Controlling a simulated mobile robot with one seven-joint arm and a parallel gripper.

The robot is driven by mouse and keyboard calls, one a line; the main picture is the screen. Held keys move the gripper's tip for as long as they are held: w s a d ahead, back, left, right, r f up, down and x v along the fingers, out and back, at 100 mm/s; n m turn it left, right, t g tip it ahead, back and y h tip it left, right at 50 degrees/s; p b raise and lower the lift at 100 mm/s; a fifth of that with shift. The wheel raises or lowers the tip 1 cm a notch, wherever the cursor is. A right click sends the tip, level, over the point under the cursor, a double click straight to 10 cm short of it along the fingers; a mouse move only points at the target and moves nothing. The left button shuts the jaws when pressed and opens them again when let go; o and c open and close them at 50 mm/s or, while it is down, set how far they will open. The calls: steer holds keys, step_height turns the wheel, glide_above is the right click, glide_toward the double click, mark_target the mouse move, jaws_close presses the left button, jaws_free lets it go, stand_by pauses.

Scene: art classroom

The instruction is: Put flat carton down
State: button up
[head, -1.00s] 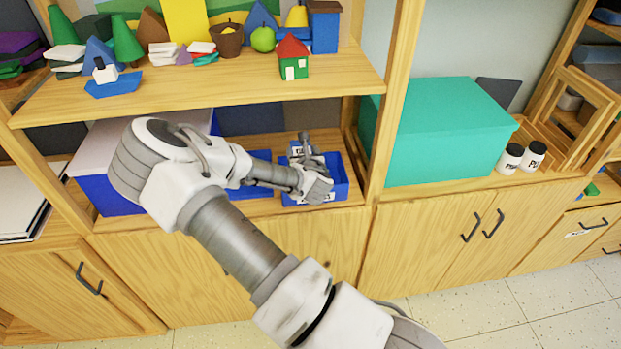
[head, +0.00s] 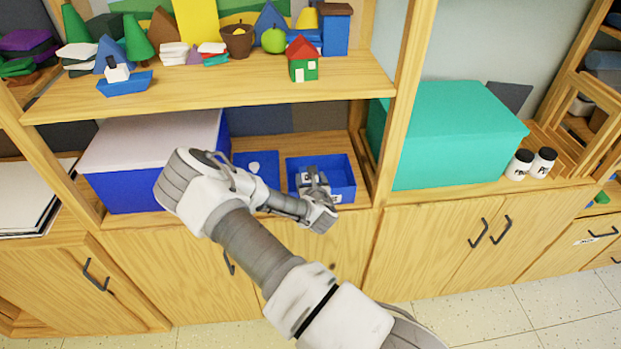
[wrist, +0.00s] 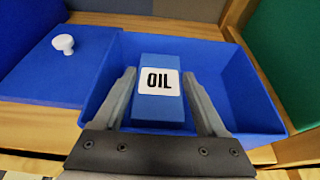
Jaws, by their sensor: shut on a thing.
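The flat carton (wrist: 157,112) is a blue box with a white label reading OIL. In the wrist view it sits between the two grey fingers of my gripper (wrist: 159,76), which is shut on it. An open blue tray (wrist: 240,88) lies behind and around the carton in that view. In the head view my gripper (head: 314,178) is at the front part of the blue tray (head: 343,168) on the lower shelf. The carton is mostly hidden there by my gripper. I cannot tell whether the carton touches the tray floor.
Left of the tray is a flat blue surface with a white knob (wrist: 63,44). A large blue box with a pale lid (head: 150,140) stands farther left. A wooden post and a teal box (head: 455,135) are on the right. The upper shelf (head: 220,98) overhangs.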

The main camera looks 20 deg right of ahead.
steer(key=shift+f, duration=0.2)
steer(key=o, duration=1.4)
steer(key=shift+o, duration=0.2)
steer(key=shift+r, duration=0.1)
